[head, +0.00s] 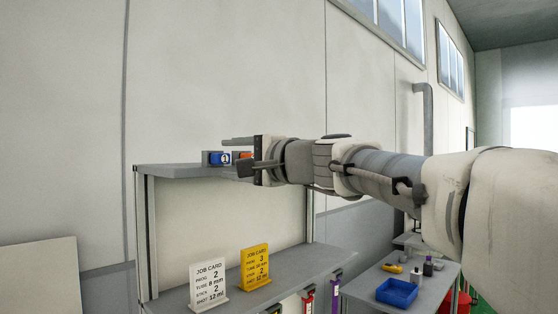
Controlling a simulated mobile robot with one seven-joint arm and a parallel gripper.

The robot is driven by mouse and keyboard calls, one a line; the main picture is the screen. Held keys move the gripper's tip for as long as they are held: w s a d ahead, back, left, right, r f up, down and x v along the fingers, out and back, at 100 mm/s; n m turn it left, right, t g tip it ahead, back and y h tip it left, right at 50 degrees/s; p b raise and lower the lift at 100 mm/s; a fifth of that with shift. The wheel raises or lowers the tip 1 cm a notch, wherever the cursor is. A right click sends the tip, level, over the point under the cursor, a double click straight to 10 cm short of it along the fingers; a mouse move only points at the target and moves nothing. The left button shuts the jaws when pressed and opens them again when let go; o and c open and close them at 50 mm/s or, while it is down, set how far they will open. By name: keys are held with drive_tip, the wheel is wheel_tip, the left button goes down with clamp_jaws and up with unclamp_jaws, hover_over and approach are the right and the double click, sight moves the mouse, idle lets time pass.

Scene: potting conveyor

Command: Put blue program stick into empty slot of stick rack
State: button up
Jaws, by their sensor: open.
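A blue program stick (216,159) with a white round label reading 1 is on the upper shelf. It appears to sit in a small grey stick rack (206,158), with an orange stick (246,156) to its right. My gripper (231,155) is at the rack from the right, its fingers pointing left. It is open, one finger above the sticks and a darker one lower, in front of the rack. I cannot tell whether it touches a stick. The gripper hides the right part of the rack, and I see no empty slot.
The upper shelf (180,172) is bare left of the rack. Below, a white job card (208,287) and a yellow job card (255,267) stand on a lower shelf. At the right, a table holds a blue tray (397,292) and small bottles (428,267).

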drive_tip(key=b+v, duration=0.3)
drive_tip(key=v, duration=1.4)
drive_tip(key=shift+s, duration=0.1)
drive_tip(key=s+d+f+n+g+h, duration=0.1)
drive_tip(key=s+f+n+g+h, duration=0.15)
drive_tip(key=f, duration=0.75)
drive_tip(key=s+d+f+n+g+h, duration=0.1)
drive_tip(key=s+f+h, duration=0.2)
drive_tip(key=f, duration=0.6)
drive_tip(key=s+d+f+n+g+h, duration=0.1)
drive_tip(key=s+d+f+h, duration=0.3)
drive_tip(key=f, duration=0.6)
drive_tip(key=s+d+f+n+g+h, duration=0.2)
drive_tip(key=s+d+f+n+h, duration=0.2)
drive_tip(key=f, duration=0.6)
drive_tip(key=shift+s+d+f, duration=0.2)
drive_tip(key=shift+s+d, duration=0.95)
drive_tip(key=shift+s, duration=0.05)
